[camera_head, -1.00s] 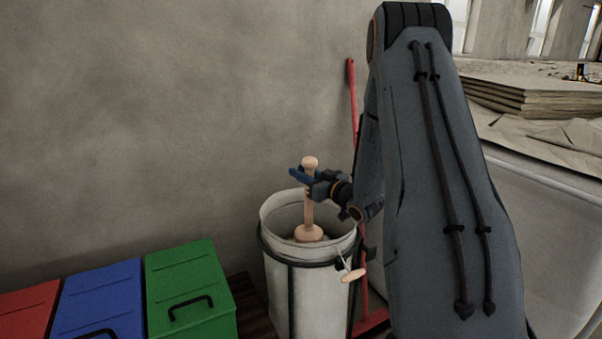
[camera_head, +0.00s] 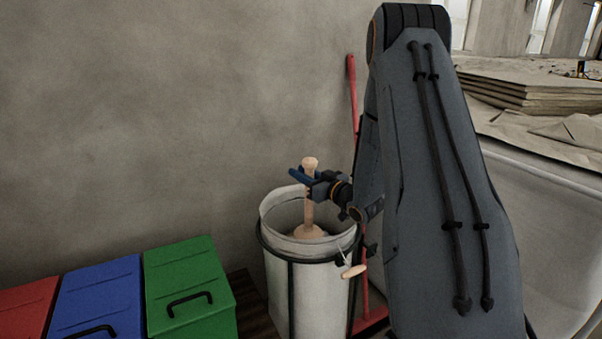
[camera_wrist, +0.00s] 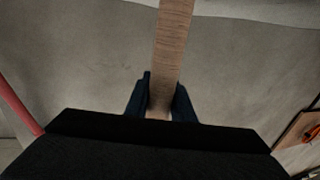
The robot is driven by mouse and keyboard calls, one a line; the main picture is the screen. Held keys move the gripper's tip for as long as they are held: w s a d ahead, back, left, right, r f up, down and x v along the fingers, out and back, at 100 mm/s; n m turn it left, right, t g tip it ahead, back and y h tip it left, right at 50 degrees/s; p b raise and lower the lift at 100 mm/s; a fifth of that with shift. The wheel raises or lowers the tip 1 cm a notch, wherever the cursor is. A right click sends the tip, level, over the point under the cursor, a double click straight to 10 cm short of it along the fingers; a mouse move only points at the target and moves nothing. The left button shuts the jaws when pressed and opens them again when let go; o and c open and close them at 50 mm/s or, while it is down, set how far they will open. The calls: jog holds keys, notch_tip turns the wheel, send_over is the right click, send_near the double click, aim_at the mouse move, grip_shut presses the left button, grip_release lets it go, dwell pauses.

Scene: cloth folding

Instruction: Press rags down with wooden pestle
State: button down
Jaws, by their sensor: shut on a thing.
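The wooden pestle (camera_head: 309,211) stands upright in the white bucket (camera_head: 293,292), its wide foot inside the rim. My gripper (camera_head: 303,177) is shut on the pestle's handle just below its rounded top, above the bucket. In the wrist view the handle (camera_wrist: 172,50) runs between the two blue fingers (camera_wrist: 160,100). Rags cannot be made out; the bucket wall and the pestle's foot hide the bucket's inside.
Red (camera_head: 22,310), blue (camera_head: 97,300) and green (camera_head: 188,290) lidded bins stand left of the bucket. A red pole (camera_head: 352,95) leans on the wall behind it. A pale container with stacked sheets (camera_head: 520,97) stands at the right.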

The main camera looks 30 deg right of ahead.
notch_tip(320, 180, down, 8)
jog(key=b, duration=0.4)
jog(key=shift+f+b, duration=0.15)
jog(key=shift+b, duration=0.15)
dwell(2.3)
notch_tip(320, 180, up, 26)
jog(key=p, duration=1.6)
dwell(0.9)
jog(key=shift+f, duration=0.1)
